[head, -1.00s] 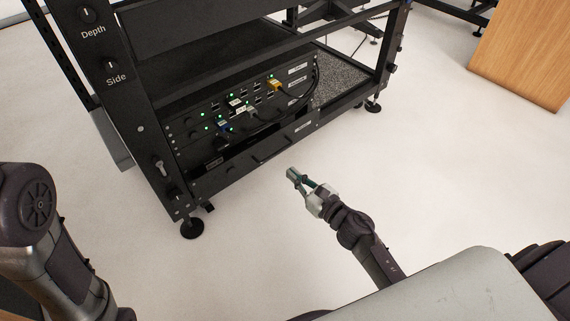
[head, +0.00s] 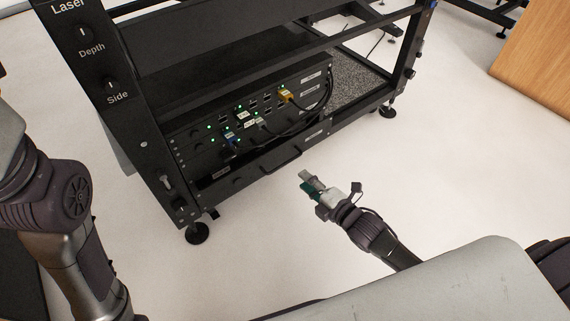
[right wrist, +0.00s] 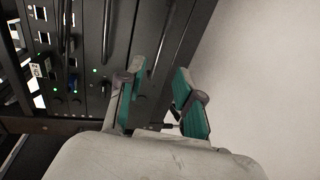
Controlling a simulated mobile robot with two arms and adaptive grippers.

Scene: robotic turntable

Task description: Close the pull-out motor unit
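The pull-out motor unit (head: 252,178) is the low black drawer at the bottom of the rack's equipment stack, with a dark bar handle (head: 283,161) on its front. Its front stands a little out from the panel above, with a dark gap behind its top edge. My right gripper (head: 305,182) is in front of and below the handle, apart from it. In the right wrist view its two green-sided fingers (right wrist: 158,82) are spread with nothing between them, and the dark drawer front lies beyond them. My left arm shows at the left; its gripper is out of view.
The black rack (head: 135,105) stands on levelling feet (head: 197,232). Cables, including one with a yellow plug (head: 286,96), hang in front of the units above the drawer. A wooden cabinet (head: 540,65) stands at the far right. The pale floor (head: 430,150) is clear.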

